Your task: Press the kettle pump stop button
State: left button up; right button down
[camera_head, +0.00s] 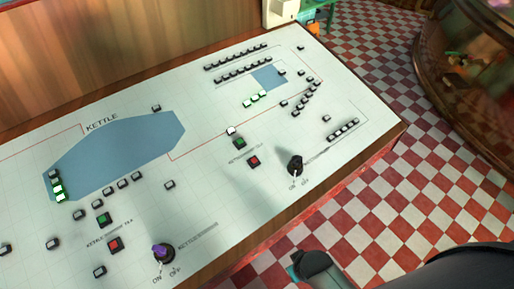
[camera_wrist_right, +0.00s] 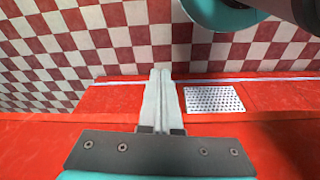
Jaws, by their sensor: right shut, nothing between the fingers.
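A pale control panel (camera_head: 215,190) lies on a wood-edged console in the head view. A red button (camera_head: 254,161) sits below a green button (camera_head: 240,143) right of the middle. A second red button (camera_head: 115,244) sits below a second green button (camera_head: 105,219) at the lower left. The small lettering beside both pairs is too blurred to tell which is the pump stop. My right gripper (camera_wrist_right: 160,76) is shut and empty in the wrist view, in front of the console's red side, with no button in that view. My left gripper is not in view.
A black knob (camera_head: 295,165) and a purple-topped knob (camera_head: 162,252) stand near the panel's front edge. A perforated plate (camera_wrist_right: 214,99) is on the red side. Open checkered floor (camera_head: 365,120) lies right of the console. A large copper vessel (camera_head: 470,60) stands at the upper right.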

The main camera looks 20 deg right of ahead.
aim_at(254, 161)
jog(key=w+a+r+t+y+p, duration=0.1)
jog(key=w+r+p, duration=0.3)
jog(key=r, duration=0.8)
jog(key=w+a+r+t+p, duration=0.1)
jog(key=w+r+p, duration=0.2)
jog(key=r, duration=1)
pick_arm(q)
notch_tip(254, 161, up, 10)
jog(key=p, duration=0.2)
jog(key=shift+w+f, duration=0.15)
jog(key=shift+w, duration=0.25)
pick_arm(e)
jog(key=w+r+m+t+y, duration=0.1)
jog(key=w+r+m+t, duration=0.1)
jog(key=w, duration=0.6)
jog(key=w+r+m+t+y, duration=0.2)
jog(key=w+m+t, duration=0.2)
jog(key=w, duration=0.4)
jog(key=shift+w+a+r+y, duration=0.3)
jog(key=shift+w+a+r, duration=0.1)
jog(key=shift+a, duration=0.05)
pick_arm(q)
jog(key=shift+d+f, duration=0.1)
pick_arm(e)
jog(key=shift+f, duration=0.1)
